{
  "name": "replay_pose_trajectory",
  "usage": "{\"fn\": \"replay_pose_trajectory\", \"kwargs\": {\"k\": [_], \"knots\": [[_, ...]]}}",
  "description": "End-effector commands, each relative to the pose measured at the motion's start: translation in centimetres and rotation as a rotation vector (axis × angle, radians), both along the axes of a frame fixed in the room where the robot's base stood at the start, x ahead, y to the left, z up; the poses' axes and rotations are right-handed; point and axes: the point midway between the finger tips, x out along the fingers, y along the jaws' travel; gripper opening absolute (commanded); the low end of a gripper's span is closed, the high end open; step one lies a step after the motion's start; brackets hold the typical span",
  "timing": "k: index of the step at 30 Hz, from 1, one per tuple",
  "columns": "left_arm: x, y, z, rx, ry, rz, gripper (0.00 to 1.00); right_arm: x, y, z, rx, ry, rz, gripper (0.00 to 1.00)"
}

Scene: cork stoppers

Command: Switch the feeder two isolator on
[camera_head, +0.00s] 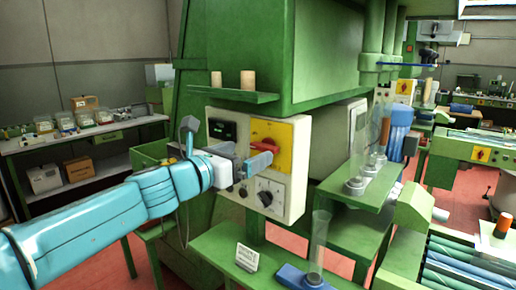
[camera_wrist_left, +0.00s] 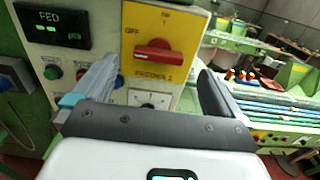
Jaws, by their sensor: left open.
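The feeder two isolator is a red handle (camera_head: 265,144) on a yellow plate (camera_head: 285,150), on the grey control panel of the green machine. In the left wrist view the red handle (camera_wrist_left: 158,53) lies roughly horizontal, with "OFF" printed at its upper left and "FEEDER 2" below it. My left gripper (camera_head: 250,163) is open and empty in front of the panel, near the handle. In the left wrist view its fingers (camera_wrist_left: 158,70) stand to either side of the handle's lower area, apart from it as far as I can tell. My right gripper is not in view.
A dark display (camera_wrist_left: 52,25) and small buttons sit left of the plate. A black dial (camera_head: 266,198) is below it. A green shelf with two corks (camera_head: 248,80) juts out above the panel. A clear tube (camera_head: 319,240) and a sign (camera_head: 246,257) stand on the lower ledge.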

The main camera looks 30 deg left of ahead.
Motion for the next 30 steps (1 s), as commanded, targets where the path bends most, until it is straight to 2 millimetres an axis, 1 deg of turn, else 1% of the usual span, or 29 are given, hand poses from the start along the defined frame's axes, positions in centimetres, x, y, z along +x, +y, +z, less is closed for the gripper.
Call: {"fn": "replay_pose_trajectory", "kwargs": {"k": [1, 3, 6, 9, 14, 20, 23, 24, 25, 26, 30], "knots": [[1.3, -0.1, 0.0, -0.001, 0.002, -0.002, 1.0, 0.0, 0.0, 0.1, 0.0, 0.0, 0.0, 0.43], [2.6, -0.2, 0.0, 0.0, 0.001, -0.001, 1.0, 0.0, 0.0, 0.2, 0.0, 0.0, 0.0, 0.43], [4.1, -0.2, 0.1, 0.0, 0.001, 0.002, 1.0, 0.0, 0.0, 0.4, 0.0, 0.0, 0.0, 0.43], [5.0, -0.3, 0.0, 0.002, 0.001, 0.003, 1.0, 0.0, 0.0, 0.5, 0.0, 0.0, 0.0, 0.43], [5.5, -0.2, 0.0, 0.002, 0.0, 0.005, 1.0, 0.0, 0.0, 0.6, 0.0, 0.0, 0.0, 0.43], [5.5, -0.2, 0.0, 0.002, 0.0, 0.005, 1.0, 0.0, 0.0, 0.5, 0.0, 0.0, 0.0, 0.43], [5.5, -0.2, 0.0, 0.002, 0.0, 0.005, 0.71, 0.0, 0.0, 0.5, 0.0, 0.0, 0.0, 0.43], [5.5, -0.2, 0.0, 0.002, 0.0, 0.005, 0.58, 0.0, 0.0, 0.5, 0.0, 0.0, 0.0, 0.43], [5.5, -0.2, 0.0, 0.002, 0.0, 0.005, 0.48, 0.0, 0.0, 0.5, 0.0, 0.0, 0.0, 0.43], [5.5, -0.2, 0.0, 0.002, 0.0, 0.005, 0.46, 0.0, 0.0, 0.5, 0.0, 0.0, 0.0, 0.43], [5.5, -0.2, 0.0, 0.005, 0.0, 0.005, 0.46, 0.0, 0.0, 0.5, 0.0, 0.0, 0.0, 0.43]]}}
